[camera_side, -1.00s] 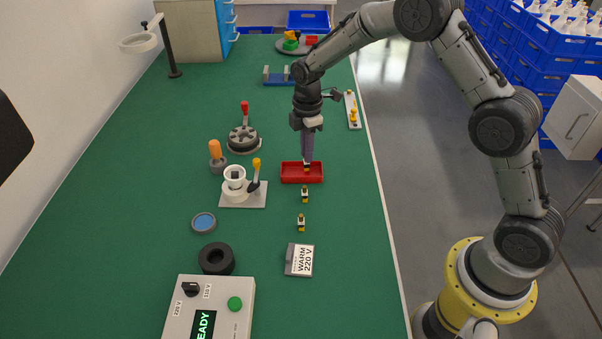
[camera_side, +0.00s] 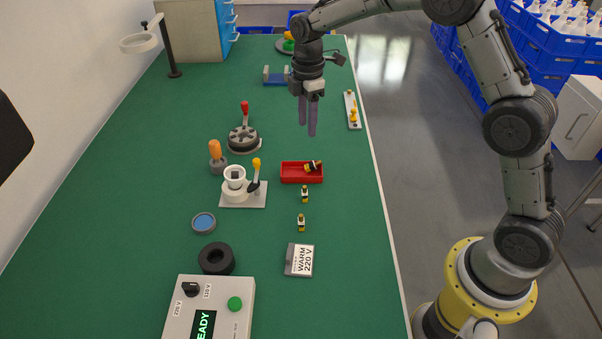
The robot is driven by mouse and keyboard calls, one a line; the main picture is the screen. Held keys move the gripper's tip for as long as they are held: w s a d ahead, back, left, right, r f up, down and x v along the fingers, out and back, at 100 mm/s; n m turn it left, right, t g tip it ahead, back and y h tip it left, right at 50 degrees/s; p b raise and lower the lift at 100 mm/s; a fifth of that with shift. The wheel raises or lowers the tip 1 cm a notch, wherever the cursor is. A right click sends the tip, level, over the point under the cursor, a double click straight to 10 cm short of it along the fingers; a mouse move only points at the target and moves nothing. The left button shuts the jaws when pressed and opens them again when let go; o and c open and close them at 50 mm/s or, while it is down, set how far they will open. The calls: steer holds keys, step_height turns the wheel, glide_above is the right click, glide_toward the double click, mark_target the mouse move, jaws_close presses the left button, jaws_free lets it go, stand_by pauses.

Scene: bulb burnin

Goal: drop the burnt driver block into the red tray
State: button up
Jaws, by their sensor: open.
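The red tray (camera_side: 290,179) sits on the green table, right of its middle. One small black and yellow driver block (camera_side: 312,166) lies tilted in the tray's right part, near its back wall. Two similar blocks stand upright on the table in front of the tray, a nearer one (camera_side: 301,223) and one closer to the tray (camera_side: 305,194). I cannot make out burn marks on any of them. My gripper (camera_side: 308,130) is open and empty, pointing down, above and behind the tray.
A white fixture (camera_side: 243,199) with a yellow lever stands left of the tray. A dark round fixture (camera_side: 243,140) with a red lever is behind it. A white strip (camera_side: 352,110) lies along the right edge.

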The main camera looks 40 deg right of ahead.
steer(key=shift+r, duration=2.35)
steer(key=shift+r, duration=0.1)
steer(key=s+r+m+t, duration=0.2)
steer(key=s+r+t, duration=0.2)
steer(key=s+r, duration=1.05)
steer(key=s+f+m, duration=0.3)
steer(key=s+m, duration=0.3)
steer(key=s, duration=0.3)
steer(key=s+f+m+t, duration=0.1)
steer(key=s+f+m, duration=0.3)
steer(key=s, duration=0.5)
steer(key=m, duration=0.2)
steer(key=shift+s+f+m+t, duration=0.2)
steer(key=shift+f+m+t, duration=0.05)
steer(key=shift+m+t, duration=0.05)
